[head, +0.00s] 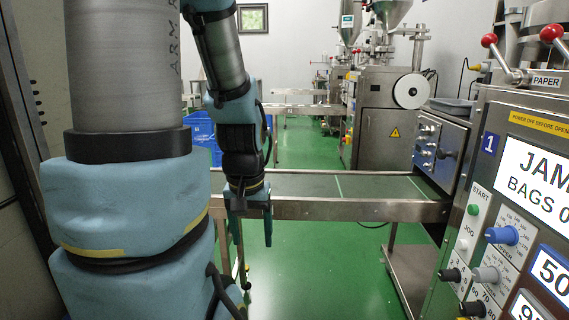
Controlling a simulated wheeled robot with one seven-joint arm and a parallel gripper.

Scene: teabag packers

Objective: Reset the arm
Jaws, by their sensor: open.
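My arm comes down from the top of the head view at the left of centre. My gripper (252,226) hangs at its end, pointing down, with its two fingers apart and nothing between them. It shows in front of the near edge of the conveyor (375,187). I cannot tell the exact gap between the gripper and the conveyor edge.
A machine panel (478,225) with a jam message on its screen (540,175), knobs and a green start button (473,210) stands at the right. Another packer (378,115) stands behind the conveyor. A blue crate (203,135) is partly hidden by my arm. Green floor (310,270) is clear in front.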

